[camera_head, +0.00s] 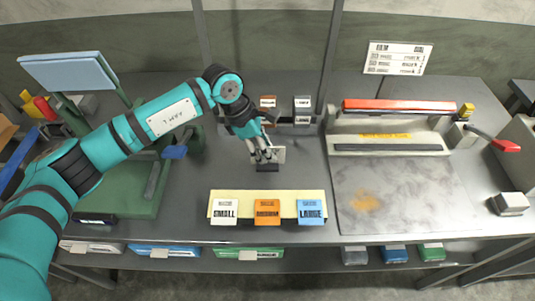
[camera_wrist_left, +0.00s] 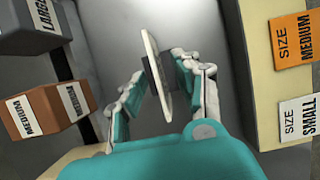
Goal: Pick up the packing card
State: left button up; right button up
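A small white card (camera_head: 281,154) stands upright on the grey bench, with a dark block (camera_head: 268,168) against it. My left gripper (camera_head: 264,156) is low over the bench at the card, its fingers pointing down. In the left wrist view the card (camera_wrist_left: 155,72) shows nearly edge-on between the fingers of my left gripper (camera_wrist_left: 160,75). The fingers are spread, with a gap on the card's left side; contact on the right side cannot be told. The card's print is not visible. My right gripper is not in view.
A cream tray (camera_head: 267,191) with SMALL, MEDIUM and LARGE size blocks lies in front of the gripper. Small labelled boxes (camera_head: 302,103) stand behind. A sealer with a red bar (camera_head: 400,106) is at right, a green machine (camera_head: 130,200) at left.

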pick_arm(q)
jog(key=shift+d+f, duration=0.35)
jog(key=shift+f, duration=0.3)
grip_shut()
